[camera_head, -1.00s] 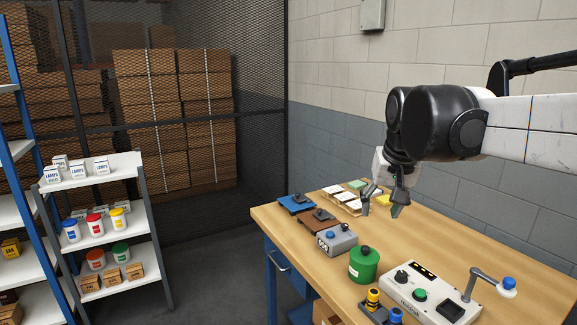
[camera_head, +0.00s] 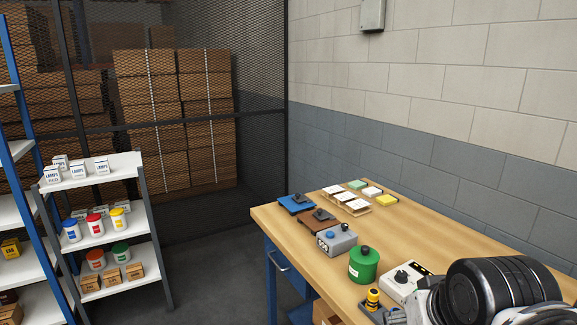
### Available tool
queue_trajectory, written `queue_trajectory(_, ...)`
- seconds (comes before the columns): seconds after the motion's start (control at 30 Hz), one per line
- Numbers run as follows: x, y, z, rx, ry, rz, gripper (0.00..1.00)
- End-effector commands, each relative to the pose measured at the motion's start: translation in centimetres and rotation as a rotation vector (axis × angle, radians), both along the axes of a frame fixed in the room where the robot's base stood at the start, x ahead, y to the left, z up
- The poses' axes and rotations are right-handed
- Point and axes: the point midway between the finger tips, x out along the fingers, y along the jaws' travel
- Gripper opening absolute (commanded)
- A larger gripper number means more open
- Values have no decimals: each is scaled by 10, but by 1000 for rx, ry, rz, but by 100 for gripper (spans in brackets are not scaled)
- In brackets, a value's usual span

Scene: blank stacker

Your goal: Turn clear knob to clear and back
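A white control box (camera_head: 394,288) stands on the wooden workbench at the lower right. A black knob (camera_head: 401,276) shows on its left part. Which way the knob points is too small to tell, and no label can be read. My gripper is not visible; only thick black and white arm links show at the lower right.
On the bench (camera_head: 430,231) stand a green canister (camera_head: 363,266), a grey box with a blue button (camera_head: 337,239), brown and blue plates, and a tray of small blocks (camera_head: 347,200). A yellow-black part (camera_head: 373,299) sits beside the white box. The bench's back right is clear.

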Motion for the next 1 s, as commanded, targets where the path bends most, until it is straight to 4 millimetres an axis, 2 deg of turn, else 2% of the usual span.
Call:
queue_trajectory(0.2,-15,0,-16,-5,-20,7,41)
queue_trajectory(0.37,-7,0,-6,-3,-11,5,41)
queue_trajectory(0.7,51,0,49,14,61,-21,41)
queue_trajectory(1.0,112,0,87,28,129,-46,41)
